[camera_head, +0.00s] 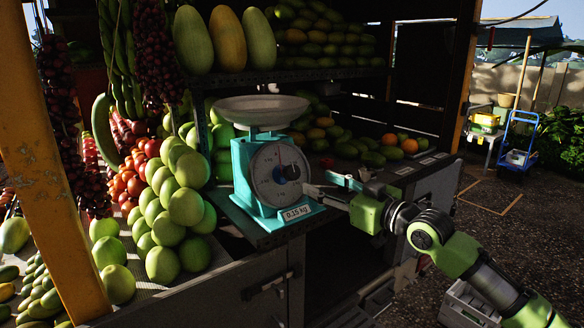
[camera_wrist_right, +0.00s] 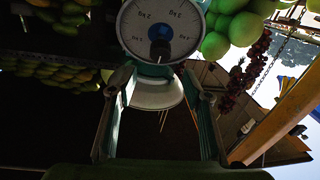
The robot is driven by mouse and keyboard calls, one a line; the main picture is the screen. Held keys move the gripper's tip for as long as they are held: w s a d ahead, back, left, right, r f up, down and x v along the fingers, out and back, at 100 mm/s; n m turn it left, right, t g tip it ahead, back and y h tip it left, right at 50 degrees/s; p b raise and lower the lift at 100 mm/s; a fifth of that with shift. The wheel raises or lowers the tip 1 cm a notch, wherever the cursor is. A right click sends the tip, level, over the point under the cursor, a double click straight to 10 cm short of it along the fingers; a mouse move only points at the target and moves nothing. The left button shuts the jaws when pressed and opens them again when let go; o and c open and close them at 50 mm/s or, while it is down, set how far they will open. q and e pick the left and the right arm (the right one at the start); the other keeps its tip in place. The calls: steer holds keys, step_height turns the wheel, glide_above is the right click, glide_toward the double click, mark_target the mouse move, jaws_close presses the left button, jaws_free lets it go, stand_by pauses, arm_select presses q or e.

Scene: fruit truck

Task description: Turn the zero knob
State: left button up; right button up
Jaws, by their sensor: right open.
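A teal weighing scale (camera_head: 240,165) with a round white dial (camera_head: 267,188) stands at the counter's edge, with a pale pan (camera_head: 262,110) on top. A dark blue zero knob (camera_head: 292,171) sits in the middle of the dial; it also shows in the right wrist view (camera_wrist_right: 160,50), where the scale appears upside down. My right gripper (camera_head: 318,182) is open and empty in front of the dial. In the right wrist view its fingers (camera_wrist_right: 157,75) lie either side of the knob's line, with their tips short of the knob. My left gripper is not in view.
Green fruit (camera_head: 182,206) is piled left of the scale. Melons (camera_head: 228,38) and more fruit fill the shelf above. An orange post (camera_head: 45,160) stands at the left. A label (camera_head: 297,212) sits on the scale's base. Open ground lies to the right.

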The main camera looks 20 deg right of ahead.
mark_target(295, 173)
steer(key=p+x, duration=0.2)
steer(key=x, duration=0.7)
steer(key=shift+w+a, duration=0.2)
steer(key=shift+w, duration=0.1)
steer(key=shift+w+a+f+p, duration=0.1)
steer(key=shift+w+a+p, duration=0.1)
steer(key=shift+w+p, duration=0.2)
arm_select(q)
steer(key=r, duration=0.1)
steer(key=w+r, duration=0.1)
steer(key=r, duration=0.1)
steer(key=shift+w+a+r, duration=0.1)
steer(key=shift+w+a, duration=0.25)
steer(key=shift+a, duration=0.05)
arm_select(e)
steer(key=shift+w, duration=0.15)
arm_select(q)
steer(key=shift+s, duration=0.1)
arm_select(e)
steer(key=shift+c, duration=0.7)
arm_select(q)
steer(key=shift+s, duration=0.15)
arm_select(e)
steer(key=c, duration=1)
